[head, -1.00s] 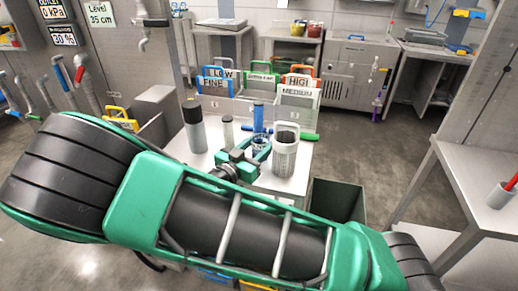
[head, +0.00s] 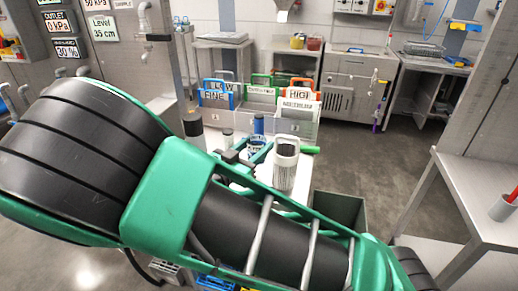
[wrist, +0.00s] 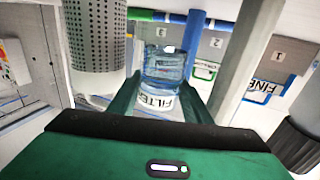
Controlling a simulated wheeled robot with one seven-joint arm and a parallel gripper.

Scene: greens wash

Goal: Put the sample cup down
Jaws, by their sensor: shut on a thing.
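The sample cup appears to be the clear bluish cup (wrist: 163,66) between my fingers in the wrist view. My gripper (wrist: 160,92) is shut on it. In the head view my gripper (head: 252,156) is over the small white table (head: 299,187), beside a pale perforated cylinder (head: 286,168), and my arm hides much of it. The cylinder also shows in the wrist view (wrist: 95,35). A white label reading FILTER (wrist: 157,102) shows just beyond the cup. I cannot tell whether the cup touches the table.
A dark bottle (head: 194,130), a small grey-white bottle (head: 227,138) and a blue cylinder (head: 259,124) stand close around. Labelled bins (head: 290,127) line the table's back. A green handle (head: 308,149) sticks out right. A dark open bin (head: 340,211) stands right of the table.

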